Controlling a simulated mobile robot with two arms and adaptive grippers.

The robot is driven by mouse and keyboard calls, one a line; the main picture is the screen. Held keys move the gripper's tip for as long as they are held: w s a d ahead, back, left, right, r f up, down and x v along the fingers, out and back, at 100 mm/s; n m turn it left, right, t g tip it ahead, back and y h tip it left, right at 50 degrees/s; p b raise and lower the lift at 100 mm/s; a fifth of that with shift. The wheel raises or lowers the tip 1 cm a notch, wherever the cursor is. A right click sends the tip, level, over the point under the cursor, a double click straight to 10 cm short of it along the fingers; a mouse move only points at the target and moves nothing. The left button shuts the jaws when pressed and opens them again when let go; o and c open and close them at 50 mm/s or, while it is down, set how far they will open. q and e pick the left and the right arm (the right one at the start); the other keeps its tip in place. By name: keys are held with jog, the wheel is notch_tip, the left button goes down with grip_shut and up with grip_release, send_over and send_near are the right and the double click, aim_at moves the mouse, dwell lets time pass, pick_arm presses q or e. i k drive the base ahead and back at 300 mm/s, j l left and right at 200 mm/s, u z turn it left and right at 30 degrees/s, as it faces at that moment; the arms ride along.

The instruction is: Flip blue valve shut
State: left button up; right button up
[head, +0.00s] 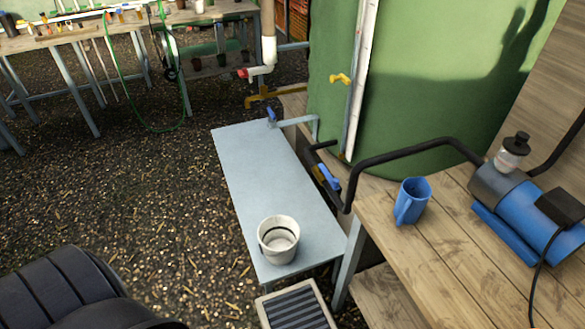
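Two blue valve handles show near the green tank (440,90). One blue handle (271,115) sits on the end of a pale pipe that comes out from the tank over the grey bench. The other blue handle (328,177) is by the tank's foot, beside the black hose (400,152), and looks slanted. I cannot tell from this distance whether either valve is open or shut. Neither of my grippers is in view, and nothing touches the handles.
A white bucket (279,240) stands on the grey bench (262,165). A blue jug (411,200) and a blue pump (520,212) are on the wooden table (455,255) at right. Yellow handles (340,79) are nearby. Gravel floor (150,200) left of the bench is open.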

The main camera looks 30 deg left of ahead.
aim_at(335, 182)
jog(key=i+u, duration=0.1)
jog(key=u, duration=0.3)
jog(key=i+u, duration=0.1)
jog(key=u, duration=0.3)
jog(key=k+j, duration=0.1)
jog(key=j, duration=0.15)
jog(key=j+z, duration=0.2)
jog(key=j, duration=0.5)
jog(key=k+j+z, duration=0.15)
jog(key=j, duration=0.55)
jog(key=i+j+z, duration=0.15)
jog(key=i+j, duration=0.25)
jog(key=i+j+z, duration=0.2)
jog(key=i+j, duration=0.15)
jog(key=j, duration=0.2)
jog(key=i+j, duration=0.15)
jog(key=i, duration=0.15)
jog(key=z, duration=0.05)
